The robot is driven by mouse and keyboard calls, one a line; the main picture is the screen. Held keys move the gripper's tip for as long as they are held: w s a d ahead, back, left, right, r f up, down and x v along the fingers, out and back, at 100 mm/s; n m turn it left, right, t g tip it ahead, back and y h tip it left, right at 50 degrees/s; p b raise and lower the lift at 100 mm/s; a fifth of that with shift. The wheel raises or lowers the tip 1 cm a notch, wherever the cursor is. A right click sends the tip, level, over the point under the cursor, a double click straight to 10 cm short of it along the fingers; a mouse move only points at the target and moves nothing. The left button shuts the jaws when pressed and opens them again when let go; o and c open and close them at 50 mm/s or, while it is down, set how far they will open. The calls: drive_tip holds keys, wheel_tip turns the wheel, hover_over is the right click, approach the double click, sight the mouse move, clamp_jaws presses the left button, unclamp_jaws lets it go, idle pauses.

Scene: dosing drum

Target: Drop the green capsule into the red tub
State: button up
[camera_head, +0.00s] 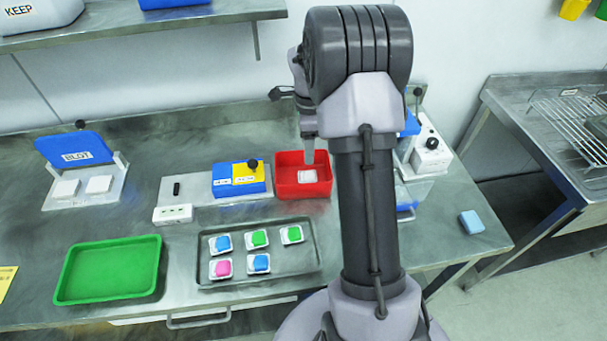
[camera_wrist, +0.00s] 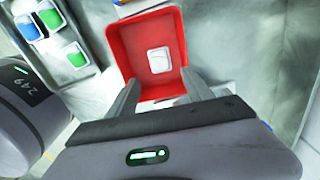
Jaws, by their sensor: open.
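The red tub (camera_head: 290,190) stands on the steel counter behind the grey tray. A small white square piece (camera_head: 308,177) lies in it; no green shows on this piece. Two capsules with green tops and white rims, a middle one (camera_head: 259,238) and a right one (camera_head: 293,234), sit in the back row of the tray. My gripper (camera_head: 308,158) is over the tub. In the wrist view my gripper (camera_wrist: 160,93) is open and empty, its fingers apart at the near side of the tub (camera_wrist: 122,50), with the white piece (camera_wrist: 159,60) beyond them.
The grey tray (camera_head: 285,276) also holds two blue capsules and a pink one. A green tray (camera_head: 110,270) lies to its left. A blue and yellow box (camera_head: 238,180) stands just left of the tub. A blue block (camera_head: 471,222) lies at the counter's right end.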

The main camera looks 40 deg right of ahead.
wheel_tip(320, 180, up, 14)
drive_tip(key=p, duration=0.3)
drive_tip(key=shift+f+p, duration=0.2)
drive_tip(key=shift+p, duration=0.1)
drive_tip(key=s+a+r+n+t+b, duration=0.25)
drive_tip(key=s+a+n, duration=0.2)
drive_tip(key=a, duration=0.35)
drive_tip(key=s+a+r+n+t+b, duration=0.1)
drive_tip(key=s+a+r+n+b, duration=0.25)
drive_tip(key=a, duration=0.55)
drive_tip(key=s+a+f+n+t+y+b, duration=0.1)
drive_tip(key=s+a+f+n, duration=0.1)
drive_tip(key=s+a+n, duration=0.3)
drive_tip(key=s+a+f+n+t+y, duration=0.1)
drive_tip(key=s+a+f+n, duration=0.2)
drive_tip(key=s, duration=0.7)
drive_tip(key=a+n, duration=0.2)
drive_tip(key=n, duration=0.2)
drive_tip(key=shift+a+b, duration=0.2)
drive_tip(key=shift+b, duration=0.2)
